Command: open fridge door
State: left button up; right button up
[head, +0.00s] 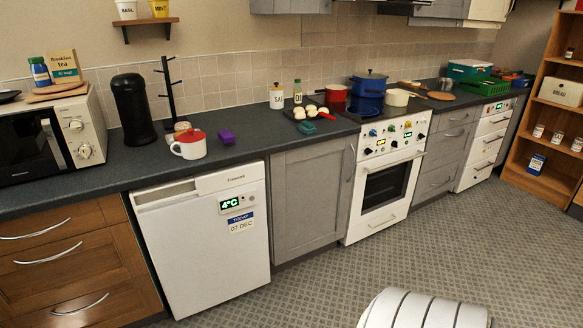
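The fridge (203,262) is a white under-counter unit left of the middle in the head view. It stands between wooden drawers and a grey cupboard. Its door looks shut, with no visible gap to the inside. A recessed strip (165,193) runs along the upper left of its front. A lit display (230,203) reading 4°C and a date label (241,222) are at the upper right of its front. Neither of my grippers shows in this view.
The grey patterned floor (310,270) in front of the fridge is clear. Wooden drawers (70,262) adjoin its left side, and a grey cupboard (309,198) its right. A white oven (385,190) stands further right.

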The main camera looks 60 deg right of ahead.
aim_at(206, 248)
jog(key=z, duration=1.45)
